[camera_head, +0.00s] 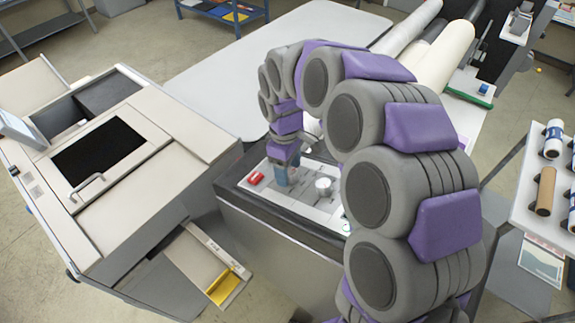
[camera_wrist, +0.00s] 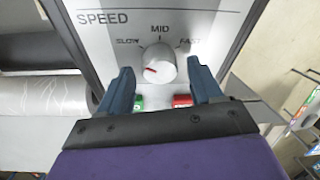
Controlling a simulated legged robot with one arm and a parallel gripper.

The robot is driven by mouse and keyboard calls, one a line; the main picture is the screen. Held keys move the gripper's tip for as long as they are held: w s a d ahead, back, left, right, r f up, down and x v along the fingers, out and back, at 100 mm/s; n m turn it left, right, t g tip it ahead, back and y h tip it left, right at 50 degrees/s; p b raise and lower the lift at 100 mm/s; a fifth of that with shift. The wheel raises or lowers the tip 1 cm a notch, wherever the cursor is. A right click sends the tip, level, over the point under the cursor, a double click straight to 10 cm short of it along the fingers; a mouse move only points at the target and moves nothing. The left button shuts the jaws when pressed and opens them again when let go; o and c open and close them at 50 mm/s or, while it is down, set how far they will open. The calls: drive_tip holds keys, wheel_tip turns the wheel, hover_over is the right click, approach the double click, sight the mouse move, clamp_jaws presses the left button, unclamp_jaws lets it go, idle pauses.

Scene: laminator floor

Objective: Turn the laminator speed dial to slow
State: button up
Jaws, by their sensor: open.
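The speed dial (camera_wrist: 160,64) is a round white knob on a light panel (camera_wrist: 102,38). SLOW is printed at its upper left, MID above it and FAST at its upper right. Its red mark lies on the left side, pointing left and slightly down. My gripper (camera_wrist: 161,67) is open, with one dark blue finger on each side of the dial. Contact with the dial cannot be told. In the head view my gripper (camera_head: 288,172) points down over the control panel (camera_head: 304,208). A white knob (camera_head: 323,187) shows to its right.
A green button (camera_wrist: 139,102) and a red button (camera_wrist: 182,100) sit below the dial, close to my fingers. In the head view the red button (camera_head: 255,178) is left of my gripper. A beige machine (camera_head: 130,190) stands at left, and a rack with rolls (camera_head: 535,190) at right.

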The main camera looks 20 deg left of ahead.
wheel_tip(320, 180, up, 17)
drive_tip(key=w+a+b, duration=0.1)
drive_tip(key=shift+w+a+b, duration=0.35)
drive_tip(key=shift+a, duration=0.05)
idle(0.4)
idle(0.5)
